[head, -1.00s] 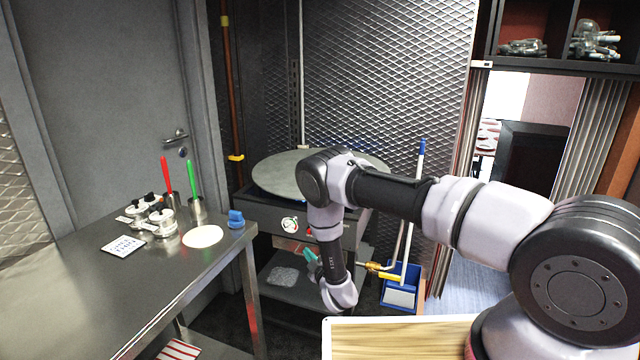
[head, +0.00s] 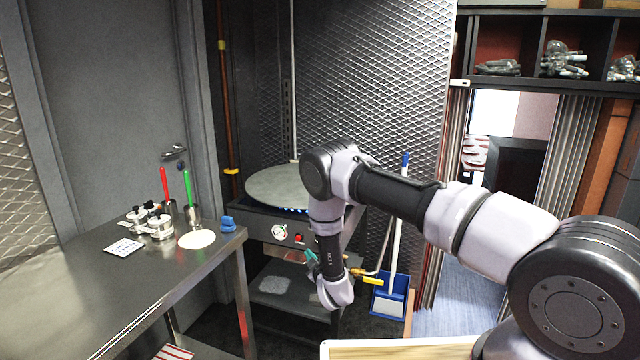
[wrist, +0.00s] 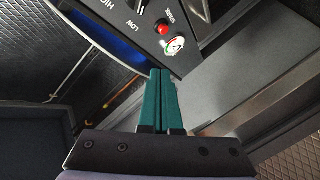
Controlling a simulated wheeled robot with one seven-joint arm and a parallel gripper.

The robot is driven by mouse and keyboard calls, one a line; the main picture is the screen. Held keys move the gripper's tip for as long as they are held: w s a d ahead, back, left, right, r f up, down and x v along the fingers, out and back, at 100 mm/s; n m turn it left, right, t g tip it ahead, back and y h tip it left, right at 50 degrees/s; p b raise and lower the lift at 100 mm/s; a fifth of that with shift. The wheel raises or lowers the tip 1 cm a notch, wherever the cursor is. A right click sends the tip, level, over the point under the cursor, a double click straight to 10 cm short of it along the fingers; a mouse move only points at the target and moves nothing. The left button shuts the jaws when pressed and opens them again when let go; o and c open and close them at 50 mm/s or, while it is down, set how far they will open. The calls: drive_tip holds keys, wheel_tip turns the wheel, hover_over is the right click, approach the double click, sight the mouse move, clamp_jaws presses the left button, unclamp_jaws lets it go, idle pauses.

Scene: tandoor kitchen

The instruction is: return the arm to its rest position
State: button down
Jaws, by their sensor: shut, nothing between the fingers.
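My arm is bent in the head view, with its elbow (head: 330,172) raised and its forearm hanging down in front of the griddle stand. My gripper (head: 311,262) is at the lower end, small and partly hidden by the wrist. In the wrist view my gripper (wrist: 161,72) has its two teal fingers pressed together with nothing between them. The fingertips point toward the griddle's control panel (wrist: 130,30), which has a red button and a round gauge. I cannot tell the exact gap between them.
A steel table (head: 110,280) at left holds shaker jars, red and green handled utensils, a white disc (head: 197,239) and a blue item (head: 228,224). The round griddle (head: 275,186) stands behind my arm. A blue dustpan (head: 390,296) is right of my wrist. A board (head: 400,350) is below.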

drive_tip(key=w+d+r+m+g+h, duration=0.15)
drive_tip(key=w+d+r+m, duration=0.25)
drive_tip(key=r, duration=0.7)
drive_tip(key=w+d+r+m+h, duration=0.2)
drive_tip(key=w+d+r+m, duration=0.15)
drive_tip(key=r, duration=0.75)
drive_tip(key=s+d+r+m+g+h, duration=0.1)
drive_tip(key=s+d+r+m, duration=0.15)
drive_tip(key=d+r, duration=0.45)
drive_tip(key=s+d+r+m+g, duration=0.1)
drive_tip(key=s+d+r+m, duration=0.15)
drive_tip(key=r, duration=0.85)
drive_tip(key=s+d+r+m+g, duration=0.1)
drive_tip(key=s+d+r, duration=0.35)
drive_tip(key=s, duration=0.35)
drive_tip(key=s+d+r+m+g, duration=0.1)
drive_tip(key=s+d+r, duration=0.2)
drive_tip(key=s+r, duration=0.4)
drive_tip(key=s+d+m+g, duration=0.1)
drive_tip(key=s+d, duration=0.1)
drive_tip(key=s, duration=1.1)
drive_tip(key=s+d+r+m+g, duration=0.1)
drive_tip(key=s+g, duration=0.1)
drive_tip(key=s, duration=1)
drive_tip(key=shift+s+d, duration=0.4)
drive_tip(key=shift+m+y, duration=0.25)
